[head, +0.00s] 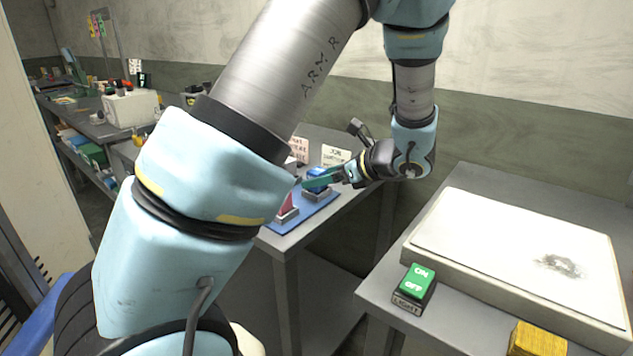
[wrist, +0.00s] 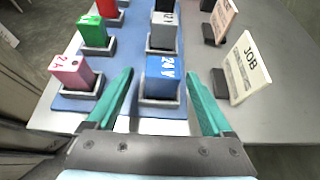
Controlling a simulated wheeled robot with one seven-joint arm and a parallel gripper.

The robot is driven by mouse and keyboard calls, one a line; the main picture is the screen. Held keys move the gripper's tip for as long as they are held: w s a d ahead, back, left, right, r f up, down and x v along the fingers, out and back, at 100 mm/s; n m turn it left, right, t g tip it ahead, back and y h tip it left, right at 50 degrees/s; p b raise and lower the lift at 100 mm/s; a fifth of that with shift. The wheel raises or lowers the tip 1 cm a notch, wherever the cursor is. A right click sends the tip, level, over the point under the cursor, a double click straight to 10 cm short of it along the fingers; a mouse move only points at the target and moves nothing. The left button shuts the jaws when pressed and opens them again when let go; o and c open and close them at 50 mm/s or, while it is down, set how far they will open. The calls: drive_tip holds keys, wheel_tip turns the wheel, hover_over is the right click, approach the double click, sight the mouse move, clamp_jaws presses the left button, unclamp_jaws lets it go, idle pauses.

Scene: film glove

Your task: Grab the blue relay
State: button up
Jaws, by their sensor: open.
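The blue relay (wrist: 164,78) is a block marked 24V, seated in a grey socket on a blue mat (wrist: 125,82) in the wrist view. My gripper (wrist: 158,88) is open, with one teal finger to the left of the blue relay and the other to its right. The relay stands just ahead of the gap between the fingers, and I see no contact. In the head view the blue relay (head: 317,174) shows small on the table, partly hidden by my gripper (head: 318,180).
A pink relay (wrist: 72,72), a green relay (wrist: 95,32) and a grey relay (wrist: 163,31) stand in nearby sockets. A JOB card (wrist: 246,68) stands close to the right finger. In the head view, a green light switch (head: 416,280) and a white-topped box (head: 520,255) are on the right table.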

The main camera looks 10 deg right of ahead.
drive_tip(key=p+x, duration=0.1)
drive_tip(key=x, duration=0.4)
drive_tip(key=shift+w+r, duration=0.15)
drive_tip(key=shift+w, duration=0.05)
drive_tip(key=shift+c, duration=0.2)
clamp_jaws()
